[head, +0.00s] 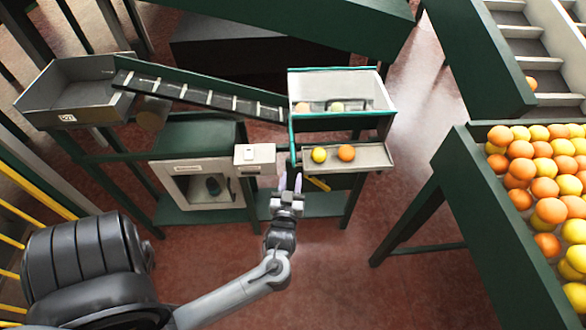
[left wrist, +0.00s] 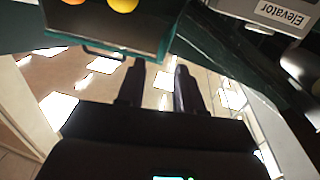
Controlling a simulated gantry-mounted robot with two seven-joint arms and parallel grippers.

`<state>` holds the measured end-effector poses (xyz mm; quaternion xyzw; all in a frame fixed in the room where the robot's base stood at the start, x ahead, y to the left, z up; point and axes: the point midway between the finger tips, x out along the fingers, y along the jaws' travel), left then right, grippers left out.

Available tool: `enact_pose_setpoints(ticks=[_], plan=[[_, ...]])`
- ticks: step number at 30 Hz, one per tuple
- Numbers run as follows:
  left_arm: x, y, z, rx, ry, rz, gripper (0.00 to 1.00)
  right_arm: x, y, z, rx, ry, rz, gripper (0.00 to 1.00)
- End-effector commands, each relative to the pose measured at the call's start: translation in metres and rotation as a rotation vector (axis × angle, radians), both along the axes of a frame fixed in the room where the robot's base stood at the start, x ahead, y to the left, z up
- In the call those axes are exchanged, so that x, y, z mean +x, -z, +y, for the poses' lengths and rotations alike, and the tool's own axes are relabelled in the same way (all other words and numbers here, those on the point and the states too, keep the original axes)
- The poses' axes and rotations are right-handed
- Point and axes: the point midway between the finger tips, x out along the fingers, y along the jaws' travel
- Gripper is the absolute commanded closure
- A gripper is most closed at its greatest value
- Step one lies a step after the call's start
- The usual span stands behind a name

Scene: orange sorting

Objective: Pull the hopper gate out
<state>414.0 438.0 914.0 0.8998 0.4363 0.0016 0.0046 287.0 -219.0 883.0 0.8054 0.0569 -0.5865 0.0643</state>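The white hopper (head: 330,90) with a teal rim stands at the back centre, with a few fruits inside. A thin teal bar (head: 292,140) runs down at its left front corner; I take it as part of the gate. My right gripper is out of view.
A tray (head: 375,160) holding a yellow and an orange fruit sits right of the gripper. A control box (head: 255,157) stands close on the left, beside a white cabinet (head: 203,185). A conveyor (head: 200,95) rises behind. Open floor (head: 360,270) lies in front.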

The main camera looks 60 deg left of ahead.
Motion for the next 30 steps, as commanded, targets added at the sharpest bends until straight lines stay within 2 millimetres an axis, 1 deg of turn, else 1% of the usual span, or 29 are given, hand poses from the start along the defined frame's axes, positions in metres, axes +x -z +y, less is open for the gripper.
enact_pose_setpoints(ticks=[3,9,21,23,26,28,30], plan=[[-0.008,0.000,-0.010,0.000,0.001,0.001,0.64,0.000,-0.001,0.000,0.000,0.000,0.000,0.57],[-0.013,0.000,-0.017,0.001,0.001,0.001,0.64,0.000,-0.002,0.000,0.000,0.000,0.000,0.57],[-0.013,0.000,-0.017,0.001,0.001,0.002,0.64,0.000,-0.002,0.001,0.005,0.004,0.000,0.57],[-0.015,0.002,-0.017,0.001,0.001,0.007,0.64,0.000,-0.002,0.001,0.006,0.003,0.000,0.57],[-0.025,0.009,-0.014,0.017,0.010,0.035,0.64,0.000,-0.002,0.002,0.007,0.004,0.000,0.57],[-0.030,-0.001,-0.015,0.040,0.051,0.029,0.64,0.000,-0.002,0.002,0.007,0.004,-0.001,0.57],[-0.020,-0.007,-0.029,-0.004,0.153,0.051,0.64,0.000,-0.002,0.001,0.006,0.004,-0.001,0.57]])
